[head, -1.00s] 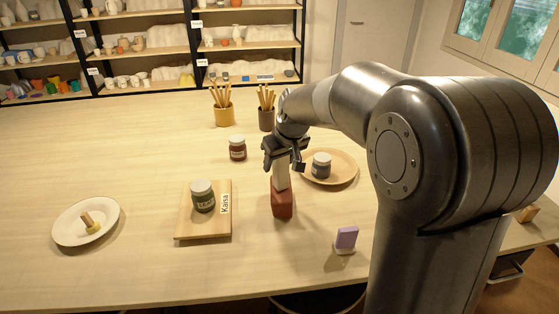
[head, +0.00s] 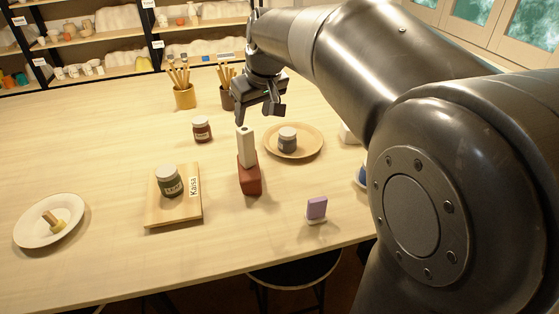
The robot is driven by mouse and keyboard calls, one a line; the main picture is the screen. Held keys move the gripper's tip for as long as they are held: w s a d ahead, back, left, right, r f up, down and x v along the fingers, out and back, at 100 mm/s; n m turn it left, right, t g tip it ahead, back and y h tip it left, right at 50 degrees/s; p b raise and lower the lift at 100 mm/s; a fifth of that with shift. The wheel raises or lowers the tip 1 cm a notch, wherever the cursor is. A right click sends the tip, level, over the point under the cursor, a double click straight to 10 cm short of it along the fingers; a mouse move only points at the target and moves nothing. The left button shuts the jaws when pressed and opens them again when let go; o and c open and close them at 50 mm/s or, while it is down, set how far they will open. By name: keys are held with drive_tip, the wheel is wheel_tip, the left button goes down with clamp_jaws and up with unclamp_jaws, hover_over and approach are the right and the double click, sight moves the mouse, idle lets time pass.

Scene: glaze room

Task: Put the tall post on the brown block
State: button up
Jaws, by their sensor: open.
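The tall post (head: 245,148), cream with a dark hole in its top, stands upright on the reddish-brown block (head: 249,181) in the middle of the table. It looks to rest on the block's top. My gripper (head: 260,115) is open and empty, above and a little behind the post in the picture, with its fingers apart from it.
A wooden board (head: 160,214) with a dark jar lies left of the block. A round wooden plate (head: 312,147) with a grey jar is on the right. A purple piece (head: 317,207) stands in front. A white plate (head: 72,208) is far left; brush pots stand behind.

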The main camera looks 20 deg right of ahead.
drive_tip(key=s+d+f+m, duration=0.2)
drive_tip(key=s+f, duration=0.1)
drive_tip(key=s, duration=0.9)
drive_tip(key=s+d+f+m+t+h, duration=0.1)
drive_tip(key=s+f, duration=0.3)
drive_tip(key=s, duration=0.8)
drive_tip(key=shift+d+f+m, duration=0.15)
drive_tip(key=shift+d+m, duration=0.25)
drive_tip(key=shift+m, duration=0.2)
drive_tip(key=shift+o, duration=0.5)
drive_tip(key=shift+s, duration=0.1)
